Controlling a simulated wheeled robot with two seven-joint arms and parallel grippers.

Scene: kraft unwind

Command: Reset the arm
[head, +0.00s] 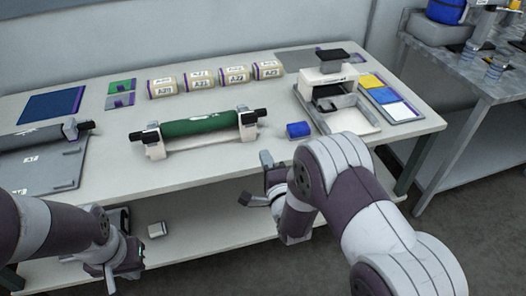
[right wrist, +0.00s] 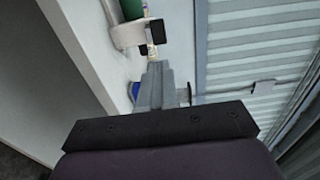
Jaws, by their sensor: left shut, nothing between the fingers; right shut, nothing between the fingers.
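My left arm comes in from the left in the head view. Its gripper (head: 127,270) hangs low in front of the table, shut and empty. My right gripper (head: 258,180) is near the table's front edge, left of the right forearm, shut and empty. In the right wrist view its fingers (right wrist: 155,88) are together with nothing between them. A green roll (head: 200,124) lies on a white stand with black end knobs, behind and left of the right gripper. A blue block (head: 298,130) is on the table just behind the right gripper.
The white table (head: 100,172) carries several labelled cream rolls (head: 198,79), a grey board (head: 40,160) at left and a white and black machine (head: 325,85) at right. A metal bench (head: 480,75) stands at far right. A small white box (head: 157,230) is on the lower shelf.

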